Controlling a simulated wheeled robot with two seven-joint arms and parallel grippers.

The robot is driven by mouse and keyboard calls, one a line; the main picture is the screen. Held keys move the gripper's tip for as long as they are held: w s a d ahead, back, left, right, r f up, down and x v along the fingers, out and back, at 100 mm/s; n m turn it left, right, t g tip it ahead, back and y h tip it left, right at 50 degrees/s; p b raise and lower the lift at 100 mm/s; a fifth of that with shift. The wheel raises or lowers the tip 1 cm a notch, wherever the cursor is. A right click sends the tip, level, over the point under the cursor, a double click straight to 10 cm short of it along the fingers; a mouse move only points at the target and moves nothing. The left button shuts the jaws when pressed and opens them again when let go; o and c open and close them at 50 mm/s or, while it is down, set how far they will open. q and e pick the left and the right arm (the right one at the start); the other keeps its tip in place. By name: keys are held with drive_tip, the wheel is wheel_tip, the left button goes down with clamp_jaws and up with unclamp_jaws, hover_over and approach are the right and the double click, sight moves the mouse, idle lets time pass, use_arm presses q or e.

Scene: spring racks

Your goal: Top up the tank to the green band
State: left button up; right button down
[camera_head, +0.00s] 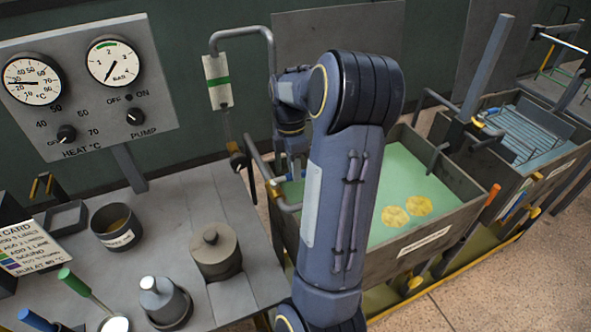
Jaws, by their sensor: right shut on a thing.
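The tank (462,212) stands right of centre, holding pale green liquid (396,168) with two yellow flower-like shapes floating on it. A white upright strip with a green band (218,81) hangs beside a bent grey pipe (240,32) behind the bench. I cannot make out a level on the strip. My right gripper (291,146) points down by the tank's back left corner, near the pipework. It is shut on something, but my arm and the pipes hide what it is. My left gripper is not in view.
A panel (88,95) with two dials, a heat knob (66,134) and a pump knob (135,117) stands at back left. A lidded grey pot (215,252), a dark bowl (116,228) and a card (30,248) are on the bench. A second tank with a rack (535,130) stands at right.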

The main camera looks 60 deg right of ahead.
drive_tip(key=shift+w+d+n, duration=0.15)
drive_tip(key=shift+w+n, duration=0.1)
drive_tip(key=shift+n, duration=0.25)
drive_tip(key=c, duration=1.3)
unclamp_jaws()
wheel_tip(320, 180, up, 8)
drive_tip(key=w, duration=0.1)
drive_tip(key=shift+w+d+f, duration=0.15)
drive_tip(key=shift+d, duration=0.25)
